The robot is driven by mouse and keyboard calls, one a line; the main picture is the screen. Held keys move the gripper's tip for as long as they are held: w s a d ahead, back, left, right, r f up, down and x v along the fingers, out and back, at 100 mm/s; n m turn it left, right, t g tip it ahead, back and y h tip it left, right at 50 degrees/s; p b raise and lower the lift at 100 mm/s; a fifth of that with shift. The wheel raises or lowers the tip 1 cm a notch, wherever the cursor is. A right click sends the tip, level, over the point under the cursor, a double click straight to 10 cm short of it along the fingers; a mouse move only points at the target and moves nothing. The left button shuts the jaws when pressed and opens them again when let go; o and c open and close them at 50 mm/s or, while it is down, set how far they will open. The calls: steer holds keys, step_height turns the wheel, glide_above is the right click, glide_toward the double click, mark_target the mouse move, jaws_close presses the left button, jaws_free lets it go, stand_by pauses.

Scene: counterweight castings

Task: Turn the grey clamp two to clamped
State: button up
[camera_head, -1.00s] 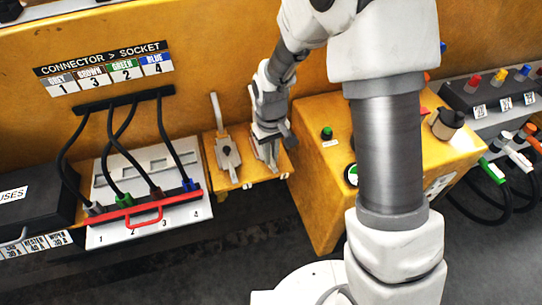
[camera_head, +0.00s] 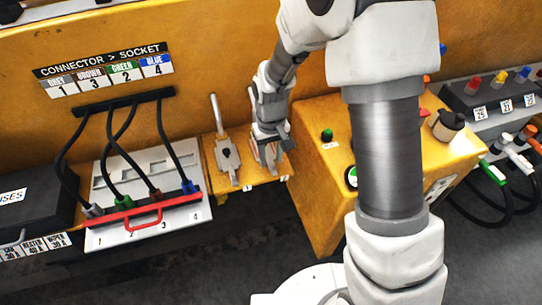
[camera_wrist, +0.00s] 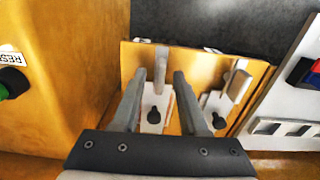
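Two grey toggle clamps are mounted side by side on a yellow plate (camera_head: 252,178) in the head view. The left clamp (camera_head: 228,153) has its handle standing up. The right clamp (camera_head: 270,155) is mostly hidden behind my gripper (camera_head: 270,140). In the wrist view this clamp (camera_wrist: 154,118), with a dark knob, lies between the two fingers of my gripper (camera_wrist: 159,76). The fingers are apart on either side of it, and I see no firm contact. The other clamp (camera_wrist: 217,105) is just right of the fingers there. I cannot read any clamp numbers.
A yellow box with a green button (camera_head: 327,134) stands close to the right of the plate. A white socket panel (camera_head: 115,236) with plugged cables and a red bar (camera_head: 170,203) is to the left. A yellow wall rises behind the clamps.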

mark_target(272, 159)
step_height(272, 159, up, 18)
steer(key=p, duration=0.1)
steer(key=shift+f, duration=0.25)
stand_by(0.6)
steer(key=s+d+r+m+t, duration=0.1)
steer(key=s+d+r+t, duration=0.1)
steer(key=s+d+r, duration=0.3)
steer(key=s+d+r+m+t, duration=0.2)
steer(key=s+d, duration=0.5)
steer(key=s, duration=0.6)
steer(key=shift+s+d+r+m+t, duration=0.25)
steer(key=shift+r+t, duration=0.55)
steer(key=shift+r, duration=0.55)
